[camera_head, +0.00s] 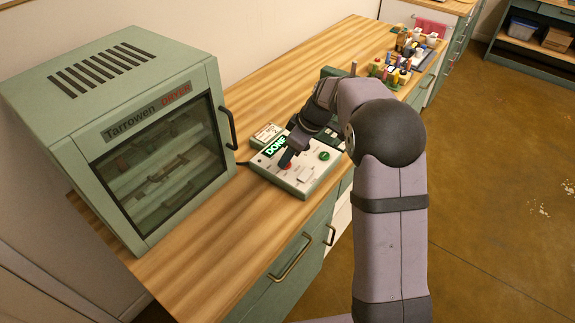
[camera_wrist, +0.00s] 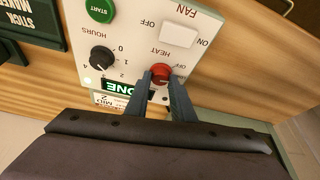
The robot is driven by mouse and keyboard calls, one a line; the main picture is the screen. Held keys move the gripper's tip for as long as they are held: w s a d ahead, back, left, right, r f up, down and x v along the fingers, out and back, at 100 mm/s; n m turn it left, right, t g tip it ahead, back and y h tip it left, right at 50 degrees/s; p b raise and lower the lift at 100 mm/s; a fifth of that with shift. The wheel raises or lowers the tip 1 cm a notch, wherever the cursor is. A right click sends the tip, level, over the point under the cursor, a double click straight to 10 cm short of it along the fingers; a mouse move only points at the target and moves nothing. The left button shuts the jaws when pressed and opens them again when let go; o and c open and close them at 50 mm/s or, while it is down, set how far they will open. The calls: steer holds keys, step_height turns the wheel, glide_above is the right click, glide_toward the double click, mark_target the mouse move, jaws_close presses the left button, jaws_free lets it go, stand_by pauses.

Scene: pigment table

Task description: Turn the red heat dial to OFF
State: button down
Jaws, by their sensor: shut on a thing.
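The red heat dial (camera_wrist: 160,72) sits on the white control panel (camera_wrist: 130,30) in the wrist view, beside the printed word HEAT and an OFF mark. My gripper (camera_wrist: 161,78) is shut on the dial, with one finger on each side of it. In the head view the dial (camera_head: 287,165) shows as a small red patch at the tip of my gripper (camera_head: 288,160). The dial's pointer direction is too small to tell. The green display (camera_head: 275,146) reads DONE.
The panel also has a black hours dial (camera_wrist: 102,57), a green start button (camera_wrist: 99,10) and a white fan switch (camera_wrist: 179,34). The green Tarrowen dryer (camera_head: 150,150) stands left of the panel. Several bottles (camera_head: 400,65) stand at the far end of the wooden counter.

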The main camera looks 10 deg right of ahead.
mark_target(298, 165)
steer(key=n, duration=0.1)
steer(key=n+g, duration=0.1)
steer(key=n, duration=0.1)
steer(key=shift+w+d+n, duration=0.1)
steer(key=shift+w+n, duration=0.05)
steer(key=shift+n, duration=0.15)
steer(key=shift+w+n+g+y+p, duration=0.15)
steer(key=shift+n+g, duration=0.25)
steer(key=shift+n, duration=0.45)
steer(key=shift+n+g+y+p, duration=0.15)
steer(key=shift+n+g, duration=0.25)
steer(key=shift+n, duration=0.45)
steer(key=c, duration=1.5)
jaws_free()
steer(key=shift+c, duration=0.2)
steer(key=b+v, duration=0.1)
steer(key=v, duration=0.6)
steer(key=shift+d+r, duration=0.1)
steer(key=shift+r, duration=0.05)
